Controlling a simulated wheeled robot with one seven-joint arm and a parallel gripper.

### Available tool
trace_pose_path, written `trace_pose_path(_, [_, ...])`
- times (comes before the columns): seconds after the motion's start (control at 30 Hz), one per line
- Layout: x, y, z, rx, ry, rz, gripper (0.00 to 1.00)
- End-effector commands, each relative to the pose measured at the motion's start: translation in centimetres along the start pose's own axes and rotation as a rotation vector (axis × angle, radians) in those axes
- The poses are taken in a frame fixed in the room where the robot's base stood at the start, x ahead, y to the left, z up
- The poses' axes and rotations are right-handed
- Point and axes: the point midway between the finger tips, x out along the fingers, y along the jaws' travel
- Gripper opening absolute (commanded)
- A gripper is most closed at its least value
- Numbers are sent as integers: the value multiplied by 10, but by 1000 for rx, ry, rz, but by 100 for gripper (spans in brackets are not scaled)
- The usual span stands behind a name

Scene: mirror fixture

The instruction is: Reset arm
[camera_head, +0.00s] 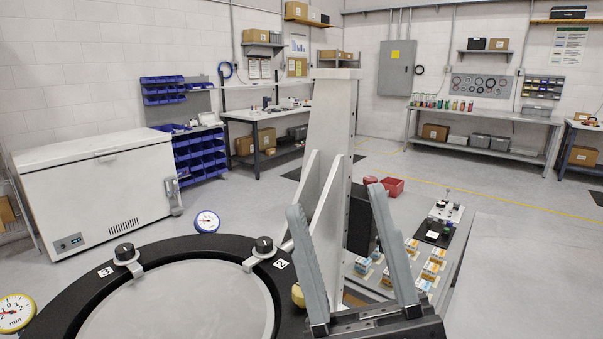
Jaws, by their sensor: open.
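My gripper (337,201) is at the bottom right of the centre, its two grey fingers pointing up and spread apart with nothing between them. To its left is the mirror fixture, a black ring (60,307) around a grey round disc (185,305). Clamps with black knobs sit on the ring beside labels 3 and 2. A tall grey upright plate (336,115) with triangular ribs stands behind my fingers. The near part of the ring is cut off by the picture's bottom edge.
A dial gauge (207,221) is behind the ring; a yellow-rimmed one (15,311) is at far left. Right of my gripper, a grey table (457,245) holds small boxes (433,265). A white chest freezer (97,190) stands left. Open floor (515,225) lies at right.

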Motion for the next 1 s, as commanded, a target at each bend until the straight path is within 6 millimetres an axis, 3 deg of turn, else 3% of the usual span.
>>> trace_pose_path(0.03, [-21, 5, 11, 37, -78, 20, 50])
trace_pose_path(0.2, [-87, 19, 37, 150, -310, 83, 50])
trace_pose_path(0.47, [-199, 33, 50, 274, -647, 164, 50])
trace_pose_path(0.77, [-324, 45, 21, 337, -1007, 214, 50])
trace_pose_path(1.0, [-405, 56, -30, 322, -1262, 192, 50])
